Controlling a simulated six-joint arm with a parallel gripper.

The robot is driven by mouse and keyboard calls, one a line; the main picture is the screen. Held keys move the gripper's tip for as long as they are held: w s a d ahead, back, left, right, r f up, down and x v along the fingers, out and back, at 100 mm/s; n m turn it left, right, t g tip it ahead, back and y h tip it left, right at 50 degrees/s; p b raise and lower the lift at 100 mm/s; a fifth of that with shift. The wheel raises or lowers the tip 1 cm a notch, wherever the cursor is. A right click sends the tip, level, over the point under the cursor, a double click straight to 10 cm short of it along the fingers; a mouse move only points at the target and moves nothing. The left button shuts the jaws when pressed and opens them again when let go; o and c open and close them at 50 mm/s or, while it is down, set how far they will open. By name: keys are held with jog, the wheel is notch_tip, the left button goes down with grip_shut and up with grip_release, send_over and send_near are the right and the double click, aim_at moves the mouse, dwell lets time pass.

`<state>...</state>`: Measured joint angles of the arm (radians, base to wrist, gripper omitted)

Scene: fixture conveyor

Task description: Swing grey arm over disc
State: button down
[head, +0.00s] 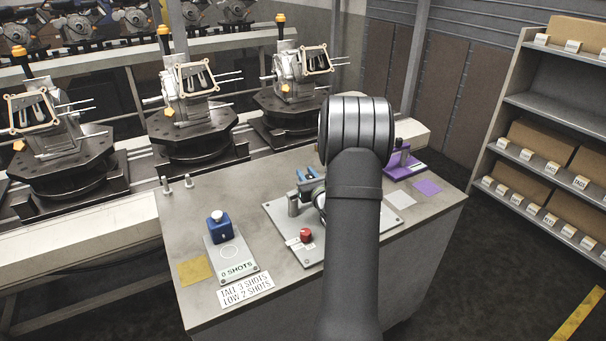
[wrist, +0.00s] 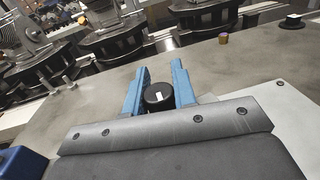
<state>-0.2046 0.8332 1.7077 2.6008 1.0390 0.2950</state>
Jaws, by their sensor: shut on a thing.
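My gripper (wrist: 159,80) has its two blue fingers on either side of a black round knob (wrist: 158,98) with a white mark on top, and is shut on it. In the head view my gripper (head: 307,177) is partly hidden behind my own arm, above a light plate (head: 283,220) on the bench. A grey upright post (head: 293,204) stands on that plate beside the gripper. The grey arm and the disc cannot be clearly made out; my arm covers most of the plate.
A red button (head: 305,236) sits at the plate's front. A blue block (head: 218,226) stands on a plate marked "0 SHOTS" at left. A purple stand (head: 403,160) is at right. Two short pegs (head: 178,183) stand at the bench's back left. Fixtures (head: 188,110) line the conveyor behind.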

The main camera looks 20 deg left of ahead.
jog(key=shift+s+d+m+t+h, duration=0.2)
jog(key=shift+d+m+t+h, duration=0.25)
jog(key=shift+m+t+h, duration=0.45)
jog(key=c, duration=1.2)
grip_release()
jog(key=v, duration=1.7)
jog(key=shift+s+r, duration=0.3)
jog(key=shift+r, duration=0.05)
jog(key=shift+c, duration=0.4)
